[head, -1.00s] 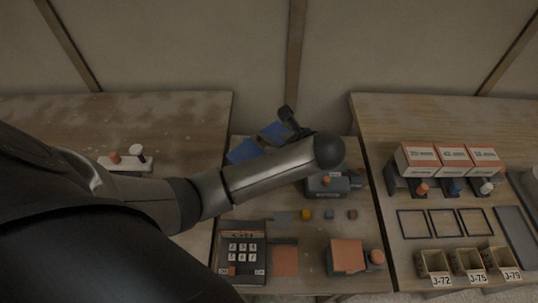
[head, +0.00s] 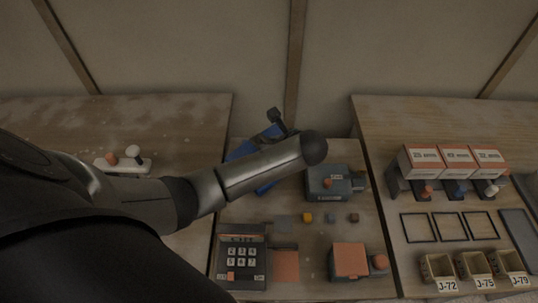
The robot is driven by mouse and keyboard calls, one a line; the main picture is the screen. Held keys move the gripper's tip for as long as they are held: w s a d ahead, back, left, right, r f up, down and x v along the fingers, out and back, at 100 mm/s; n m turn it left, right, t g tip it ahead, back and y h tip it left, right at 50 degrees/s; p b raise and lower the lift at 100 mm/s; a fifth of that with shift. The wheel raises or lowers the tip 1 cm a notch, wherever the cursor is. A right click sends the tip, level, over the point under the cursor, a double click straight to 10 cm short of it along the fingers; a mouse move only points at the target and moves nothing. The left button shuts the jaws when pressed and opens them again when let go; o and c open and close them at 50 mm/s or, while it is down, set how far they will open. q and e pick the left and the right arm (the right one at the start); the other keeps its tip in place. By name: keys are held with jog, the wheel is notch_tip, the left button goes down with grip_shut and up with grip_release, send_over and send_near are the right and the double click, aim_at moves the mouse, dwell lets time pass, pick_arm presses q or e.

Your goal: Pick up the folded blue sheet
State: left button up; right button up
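The blue sheet (head: 240,150) lies at the back of the middle table, mostly covered by my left arm. Blue also shows beyond the arm near the gripper and in a small patch below the forearm. My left gripper (head: 275,117) is over the back part of the blue, with only a dark part of it showing past the forearm. Its fingertips are hidden, so I cannot tell whether it is open or shut, or whether it touches the sheet. My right gripper is out of view.
A grey device (head: 328,194) with an orange knob stands right of the forearm. Small cubes (head: 308,217), a keypad box (head: 241,256) and an orange-topped box (head: 350,261) are nearer. Labelled boxes (head: 456,160) and bins (head: 438,268) occupy the right table.

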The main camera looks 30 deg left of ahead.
pick_arm(q)
grip_shut()
dwell(1.0)
